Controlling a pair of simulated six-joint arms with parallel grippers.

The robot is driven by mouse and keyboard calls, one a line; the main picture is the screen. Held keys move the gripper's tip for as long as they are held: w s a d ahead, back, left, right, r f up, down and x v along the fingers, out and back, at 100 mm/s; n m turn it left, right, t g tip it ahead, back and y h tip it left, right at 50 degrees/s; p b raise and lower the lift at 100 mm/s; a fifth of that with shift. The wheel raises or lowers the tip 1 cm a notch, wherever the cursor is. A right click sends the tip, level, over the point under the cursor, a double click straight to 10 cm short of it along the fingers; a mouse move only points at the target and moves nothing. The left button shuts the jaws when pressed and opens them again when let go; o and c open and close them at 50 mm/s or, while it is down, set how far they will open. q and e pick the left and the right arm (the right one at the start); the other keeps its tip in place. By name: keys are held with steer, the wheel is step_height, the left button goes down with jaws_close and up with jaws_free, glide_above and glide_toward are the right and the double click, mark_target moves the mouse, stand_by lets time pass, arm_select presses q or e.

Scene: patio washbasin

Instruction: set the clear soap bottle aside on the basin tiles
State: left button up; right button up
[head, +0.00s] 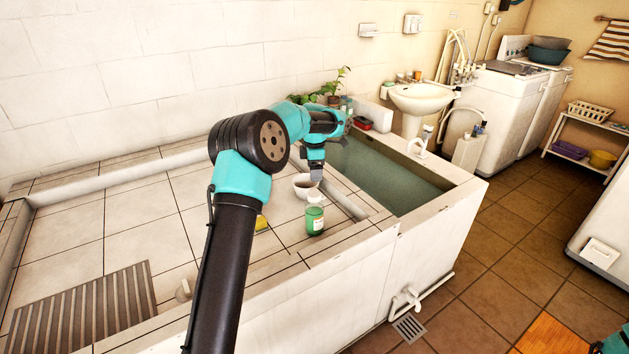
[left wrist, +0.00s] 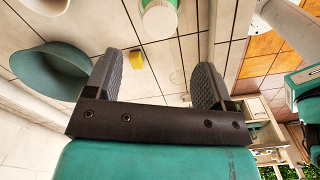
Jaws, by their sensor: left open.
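The clear soap bottle (head: 315,217) holds green liquid and stands upright on the basin tiles (head: 150,213), just in front of a small bowl (head: 304,186). My left gripper (head: 317,176) points down above and behind the bottle, close to the bowl. In the left wrist view my left gripper (left wrist: 157,82) has its fingers apart with nothing between them. The bottle (left wrist: 159,18) shows there beyond the fingertips, cut off by the top edge. My right gripper is not in view.
A yellow sponge (head: 261,222) lies left of the bottle. The water-filled trough (head: 385,178) opens to the right, behind a raised tile edge. A ribbed washboard area (head: 85,310) is at front left. Plants (head: 333,87) stand at the back. The left tiles are clear.

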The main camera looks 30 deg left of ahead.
arm_select(q)
steer(key=shift+r, duration=0.5)
steer(key=shift+f, duration=0.1)
